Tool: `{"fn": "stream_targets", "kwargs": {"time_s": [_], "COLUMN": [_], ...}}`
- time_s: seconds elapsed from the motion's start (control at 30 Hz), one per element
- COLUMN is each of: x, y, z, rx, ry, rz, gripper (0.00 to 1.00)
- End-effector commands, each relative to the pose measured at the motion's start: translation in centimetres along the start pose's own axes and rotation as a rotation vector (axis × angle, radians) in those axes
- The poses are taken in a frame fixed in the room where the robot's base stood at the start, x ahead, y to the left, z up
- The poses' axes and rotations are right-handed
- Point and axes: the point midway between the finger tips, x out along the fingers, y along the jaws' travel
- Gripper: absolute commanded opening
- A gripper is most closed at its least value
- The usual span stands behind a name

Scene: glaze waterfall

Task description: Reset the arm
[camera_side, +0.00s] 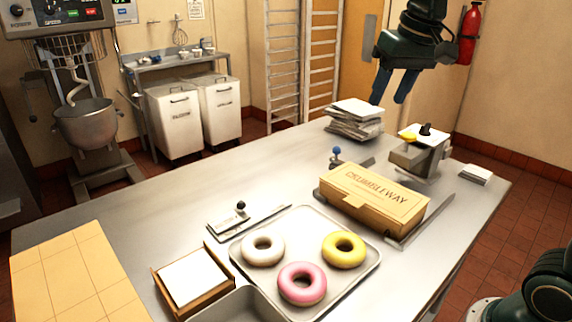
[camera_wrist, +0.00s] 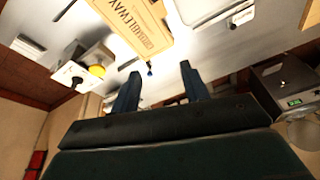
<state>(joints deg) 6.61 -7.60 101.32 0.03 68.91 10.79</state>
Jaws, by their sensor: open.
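My gripper (camera_side: 392,86) hangs in the air above the far end of the steel table, near the stack of paper. Its two blue fingers point down and are apart, with nothing between them. In the wrist view my gripper (camera_wrist: 160,90) also shows open and empty, with the table beyond it. No task object other than the arm is named.
A closed Crumbleway box (camera_side: 372,200) stands on the table (camera_side: 160,205). A tray (camera_side: 362,262) holds white, pink and yellow doughnuts. A paper stack (camera_side: 354,120) and a small device (camera_side: 418,155) stand near the far edge. A mixer (camera_side: 85,122) stands at left.

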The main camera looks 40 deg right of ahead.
Motion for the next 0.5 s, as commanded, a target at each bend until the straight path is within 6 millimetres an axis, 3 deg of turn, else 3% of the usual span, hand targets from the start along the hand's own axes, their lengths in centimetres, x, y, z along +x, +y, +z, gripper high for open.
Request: {"fn": "stream_targets", "kwargs": {"time_s": [0.27,0.5], "x": [-0.1,1.2], "y": [0.1,0.7], "z": [7.0,12.8], "rx": [-0.101,-0.187], "ry": [0.062,0.115], "rz": [-0.023,-0.042], "gripper": [0.45,0.45]}}
